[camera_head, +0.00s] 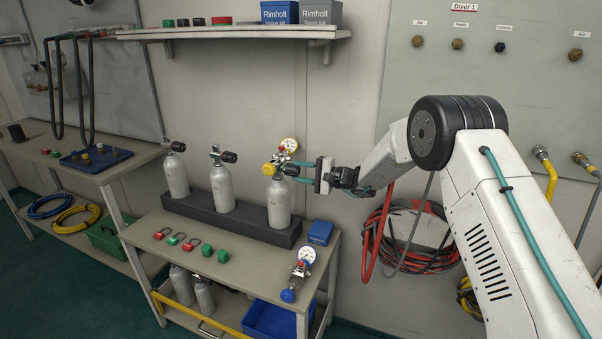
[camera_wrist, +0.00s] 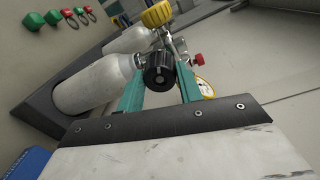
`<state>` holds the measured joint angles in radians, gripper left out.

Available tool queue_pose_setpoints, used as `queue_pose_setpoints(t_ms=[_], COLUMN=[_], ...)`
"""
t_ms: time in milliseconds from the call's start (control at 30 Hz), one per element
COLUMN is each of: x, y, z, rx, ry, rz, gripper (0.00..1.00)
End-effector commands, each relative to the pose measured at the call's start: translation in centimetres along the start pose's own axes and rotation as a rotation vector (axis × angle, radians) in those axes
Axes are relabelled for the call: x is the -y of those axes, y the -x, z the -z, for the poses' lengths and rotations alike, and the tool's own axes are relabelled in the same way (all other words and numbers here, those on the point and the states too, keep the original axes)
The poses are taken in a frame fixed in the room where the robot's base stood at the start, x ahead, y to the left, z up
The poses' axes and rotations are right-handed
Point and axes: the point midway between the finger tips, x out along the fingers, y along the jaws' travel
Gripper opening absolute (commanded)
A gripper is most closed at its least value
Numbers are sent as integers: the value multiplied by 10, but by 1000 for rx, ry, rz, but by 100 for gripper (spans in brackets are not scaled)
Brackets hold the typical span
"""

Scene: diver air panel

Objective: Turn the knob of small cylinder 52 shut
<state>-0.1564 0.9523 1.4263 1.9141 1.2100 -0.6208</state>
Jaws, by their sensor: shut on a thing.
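My gripper (camera_head: 297,171) reaches in from the right at the rightmost of three white cylinders in the rack, the cylinder (camera_head: 279,205). Its teal fingers (camera_wrist: 160,88) are on either side of the cylinder's black knob (camera_wrist: 158,71) and are shut on it. The same knob shows in the head view (camera_head: 291,170), partly behind the fingers. A regulator with a yellow knob (camera_head: 268,169) and a gauge (camera_head: 289,145) sits on this cylinder's valve. In the wrist view the cylinder (camera_wrist: 88,86) lies left of the fingers. No number is readable on it.
Two more cylinders, (camera_head: 222,188) and (camera_head: 176,174), stand in the dark rack (camera_head: 200,210). A loose regulator (camera_head: 300,270) and a blue box (camera_head: 320,232) are at the bench's right end. Red and grey hoses (camera_head: 410,235) hang on the wall under my arm.

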Motion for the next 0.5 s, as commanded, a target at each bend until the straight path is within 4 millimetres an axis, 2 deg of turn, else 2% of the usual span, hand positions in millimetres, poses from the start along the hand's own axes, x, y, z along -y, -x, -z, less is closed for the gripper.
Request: queue_pose_setpoints(t_ms=[500], x=[0], y=[0], z=[1], rx=[18], ry=[-489], rz=[2], gripper=[13])
